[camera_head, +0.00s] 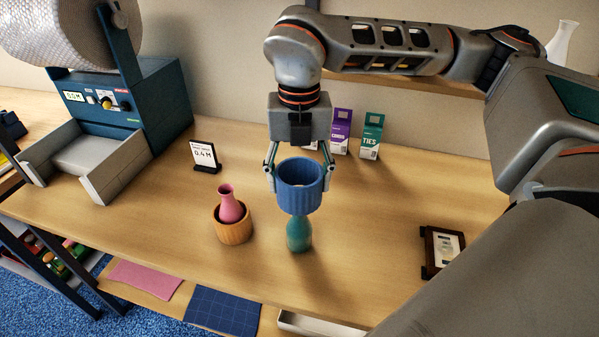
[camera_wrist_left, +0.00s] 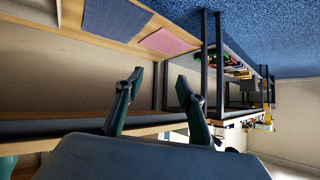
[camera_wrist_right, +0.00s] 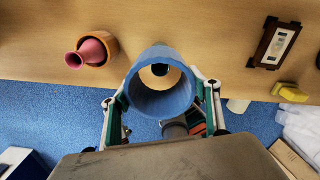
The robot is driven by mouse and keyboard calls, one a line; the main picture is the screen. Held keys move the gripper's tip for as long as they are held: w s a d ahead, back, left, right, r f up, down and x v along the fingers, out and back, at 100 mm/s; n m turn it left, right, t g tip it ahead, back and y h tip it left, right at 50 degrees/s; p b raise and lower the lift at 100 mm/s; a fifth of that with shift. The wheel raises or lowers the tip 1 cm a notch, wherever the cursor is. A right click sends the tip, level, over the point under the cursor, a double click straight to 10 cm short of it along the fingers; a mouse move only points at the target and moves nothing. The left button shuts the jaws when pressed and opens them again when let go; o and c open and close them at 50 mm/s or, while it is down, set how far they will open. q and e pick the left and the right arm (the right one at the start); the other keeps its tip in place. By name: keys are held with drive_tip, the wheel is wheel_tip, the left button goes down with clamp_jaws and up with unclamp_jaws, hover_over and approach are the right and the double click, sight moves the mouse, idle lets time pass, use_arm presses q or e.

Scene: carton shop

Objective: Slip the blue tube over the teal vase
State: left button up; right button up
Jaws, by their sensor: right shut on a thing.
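The blue tube (camera_head: 300,188) is a short ribbed ring, held upright by my right gripper (camera_head: 299,172), which is shut on its sides. In the head view the tube is in line with the teal vase (camera_head: 299,236), covering its top; the vase's lower body shows below on the table. In the right wrist view I look through the blue tube (camera_wrist_right: 160,97), and a dark round shape shows inside its opening. Whether the tube is around the vase neck or just above it, I cannot tell. My left gripper (camera_wrist_left: 155,88) is open and empty, away from the tube and vase.
A pink vase (camera_head: 230,206) stands inside an orange tube (camera_head: 233,232) left of the teal vase. A 0.4 M sign (camera_head: 205,156), purple box (camera_head: 342,130) and TIES box (camera_head: 371,137) stand behind. A dark frame (camera_head: 442,251) lies right. The wooden table (camera_head: 370,215) is clear between.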

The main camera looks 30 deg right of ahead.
sight(299, 223)
drive_tip(key=shift+f+b, duration=4.35)
drive_tip(key=shift+f, duration=1.55)
drive_tip(key=shift+f+b, duration=0.5)
drive_tip(key=shift+f, duration=0.4)
drive_tip(key=shift+f+b, duration=0.45)
drive_tip(key=shift+f, duration=0.4)
use_arm(q)
wheel_tip(299, 223, down, 10)
drive_tip(key=shift+s+d+r, duration=0.15)
drive_tip(key=shift+d+r, duration=0.1)
drive_tip(key=shift+d, duration=0.2)
use_arm(e)
drive_tip(key=shift+f, duration=0.45)
drive_tip(key=o, duration=0.8)
